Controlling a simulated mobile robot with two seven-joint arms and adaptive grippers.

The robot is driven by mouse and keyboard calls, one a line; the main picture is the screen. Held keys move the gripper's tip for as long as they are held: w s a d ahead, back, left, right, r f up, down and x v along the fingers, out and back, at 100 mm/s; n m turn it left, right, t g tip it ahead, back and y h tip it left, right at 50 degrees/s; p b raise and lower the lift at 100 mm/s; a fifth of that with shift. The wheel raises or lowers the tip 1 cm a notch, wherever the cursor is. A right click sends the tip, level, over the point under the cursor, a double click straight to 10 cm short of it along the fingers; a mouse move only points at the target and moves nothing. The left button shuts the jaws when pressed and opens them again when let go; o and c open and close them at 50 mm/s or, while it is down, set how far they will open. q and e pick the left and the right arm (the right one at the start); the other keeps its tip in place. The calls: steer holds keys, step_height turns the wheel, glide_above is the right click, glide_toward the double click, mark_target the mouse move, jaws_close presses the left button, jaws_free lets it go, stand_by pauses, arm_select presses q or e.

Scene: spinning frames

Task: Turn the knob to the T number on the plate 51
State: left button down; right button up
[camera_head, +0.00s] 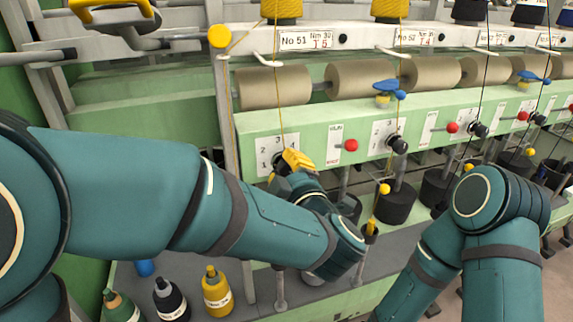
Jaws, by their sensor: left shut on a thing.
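The plate No 51 (308,42) is on the white rail at the top and reads "Nm 30" and "T 5", the 5 in red. Below it, a white dial panel (264,150) with numbers 1, 2, 3 and 4 visible is on the green machine front. My left gripper (297,160), with yellow fingertips, is at the lower right of this panel, shut on the knob there. The gripper hides the knob and part of the dial, so its pointer setting cannot be read. My right arm is bent at the right; its gripper is not in view.
A red button (351,145) is right of the dial. A second dial panel (382,136) has a black knob (399,145). Brown rollers (360,84) run above. A thin yellow thread hangs past my left gripper.

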arm_select(q)
steer(key=shift+a+r, duration=0.1)
steer(key=shift+r, duration=0.05)
stand_by(0.3)
steer(key=c, duration=0.6)
jaws_free()
steer(key=shift+w, duration=0.1)
steer(key=shift+s, duration=0.3)
steer(key=v, duration=1.1)
steer(key=shift+s, duration=0.2)
